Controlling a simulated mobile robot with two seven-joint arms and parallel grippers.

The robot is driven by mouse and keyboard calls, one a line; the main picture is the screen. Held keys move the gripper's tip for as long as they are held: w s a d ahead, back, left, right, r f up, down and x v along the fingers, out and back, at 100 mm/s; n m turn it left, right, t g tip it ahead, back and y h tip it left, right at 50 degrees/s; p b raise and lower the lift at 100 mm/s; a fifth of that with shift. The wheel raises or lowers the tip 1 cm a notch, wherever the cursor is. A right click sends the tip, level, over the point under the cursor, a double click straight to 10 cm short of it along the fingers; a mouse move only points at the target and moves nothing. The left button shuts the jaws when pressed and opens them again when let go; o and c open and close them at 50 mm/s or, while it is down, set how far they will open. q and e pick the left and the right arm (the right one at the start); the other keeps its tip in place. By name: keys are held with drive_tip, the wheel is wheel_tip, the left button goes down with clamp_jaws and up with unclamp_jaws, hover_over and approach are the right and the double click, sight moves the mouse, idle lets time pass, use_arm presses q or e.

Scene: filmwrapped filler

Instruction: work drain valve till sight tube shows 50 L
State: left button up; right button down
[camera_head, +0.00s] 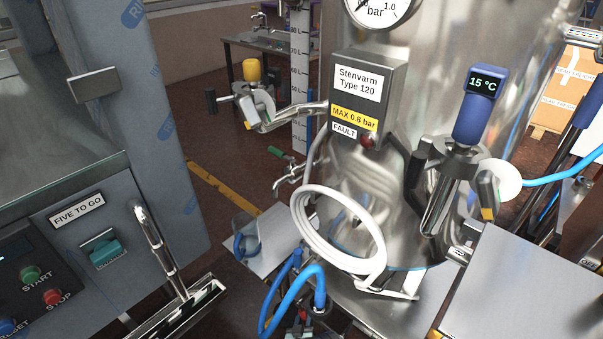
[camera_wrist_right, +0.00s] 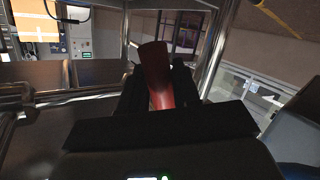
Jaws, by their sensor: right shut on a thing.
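My right gripper shows in the right wrist view (camera_wrist_right: 158,92), its two dark fingers shut on a red handle (camera_wrist_right: 155,70). In the head view the gripper (camera_head: 302,320) is low in the middle, dark and partly cut off, with a little red showing. A steel tank (camera_head: 410,100) stands above it. A small tap with a green grip (camera_head: 280,154) sticks out below the label box. My left gripper is not in view.
A coiled white hose (camera_head: 338,225) hangs before the tank, and blue hoses (camera_head: 318,285) loop below it. A clear beaker (camera_head: 245,235) stands under the tap. A grey cabinet (camera_head: 80,230) with buttons fills the left. A bare grey surface (camera_head: 510,290) lies at lower right.

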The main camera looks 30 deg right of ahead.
drive_tip(key=shift+s+r, duration=0.1)
drive_tip(key=shift+s+d+r+n+g+p, duration=0.15)
drive_tip(key=shift+s+r+n+g+p, duration=0.15)
drive_tip(key=shift+s+n+g, duration=0.25)
drive_tip(key=shift+s+d+r+n+g, duration=0.1)
drive_tip(key=shift+s+r+n+g, duration=0.1)
drive_tip(key=shift+n+g, duration=0.25)
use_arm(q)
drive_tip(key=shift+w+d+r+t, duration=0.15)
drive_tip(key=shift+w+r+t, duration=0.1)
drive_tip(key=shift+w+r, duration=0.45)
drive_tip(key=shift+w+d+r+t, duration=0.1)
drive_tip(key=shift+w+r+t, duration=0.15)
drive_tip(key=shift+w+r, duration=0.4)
use_arm(e)
drive_tip(key=shift+s+d+r+n+g, duration=0.1)
drive_tip(key=shift+s+r+n+g, duration=0.05)
drive_tip(key=shift+s+n+g, duration=0.15)
